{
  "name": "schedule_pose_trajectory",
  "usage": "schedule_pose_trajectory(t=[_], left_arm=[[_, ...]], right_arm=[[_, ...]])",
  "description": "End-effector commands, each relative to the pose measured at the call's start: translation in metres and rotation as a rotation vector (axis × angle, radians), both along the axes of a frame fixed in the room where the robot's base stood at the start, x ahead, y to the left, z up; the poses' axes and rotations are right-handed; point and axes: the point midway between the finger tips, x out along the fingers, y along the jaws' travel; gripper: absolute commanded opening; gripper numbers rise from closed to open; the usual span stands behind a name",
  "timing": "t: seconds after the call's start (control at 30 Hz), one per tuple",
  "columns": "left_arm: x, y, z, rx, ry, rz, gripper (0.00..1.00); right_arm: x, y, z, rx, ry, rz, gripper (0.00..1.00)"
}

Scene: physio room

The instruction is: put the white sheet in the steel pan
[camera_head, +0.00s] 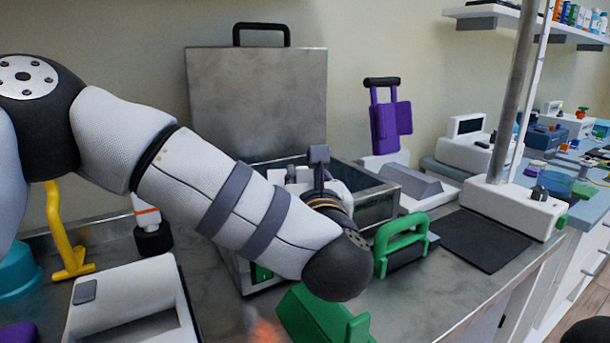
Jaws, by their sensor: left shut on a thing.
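The steel pan (377,190) is an open, box-shaped metal container on the counter, with its large lid (256,95) standing upright behind it. My left arm reaches across from the left, and its wrist covers the pan's front and left part. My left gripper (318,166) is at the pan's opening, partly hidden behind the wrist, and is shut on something. White shows around the gripper, but I cannot clearly separate the white sheet from the gripper's own parts. My right gripper is not in view.
A green-handled block (402,243) stands right of the pan, and another green object (310,318) lies in front. A yellow stand (60,235) and a white device (130,305) are at left. A dark mat (485,238) and a post on a white base (513,206) are at right.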

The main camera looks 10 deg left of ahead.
Motion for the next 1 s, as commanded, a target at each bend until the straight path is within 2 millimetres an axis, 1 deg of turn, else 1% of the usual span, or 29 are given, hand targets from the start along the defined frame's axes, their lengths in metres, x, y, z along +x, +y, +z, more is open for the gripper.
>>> schedule_pose_trajectory(t=[0.1,0.57,0.6,0.67,0.7,0.93,1.0], left_arm=[[0.000,0.000,0.003,-0.001,-0.003,0.001,0.00],[-0.001,0.000,-0.012,0.000,0.002,0.000,0.00],[-0.001,0.000,-0.012,0.000,0.003,0.000,0.26],[-0.001,0.000,-0.012,0.001,0.003,0.000,0.39],[-0.001,0.000,-0.012,0.000,0.002,0.000,0.43],[-0.001,0.000,-0.010,0.000,0.000,0.001,0.43],[-0.001,0.000,-0.006,0.000,-0.003,0.001,0.43]], right_arm=[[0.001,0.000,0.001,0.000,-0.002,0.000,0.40],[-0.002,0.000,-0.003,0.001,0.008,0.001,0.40],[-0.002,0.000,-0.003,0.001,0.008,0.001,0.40],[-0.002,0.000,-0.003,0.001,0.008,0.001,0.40],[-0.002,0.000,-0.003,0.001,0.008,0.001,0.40],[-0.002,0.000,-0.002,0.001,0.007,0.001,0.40],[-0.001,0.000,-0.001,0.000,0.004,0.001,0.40]])
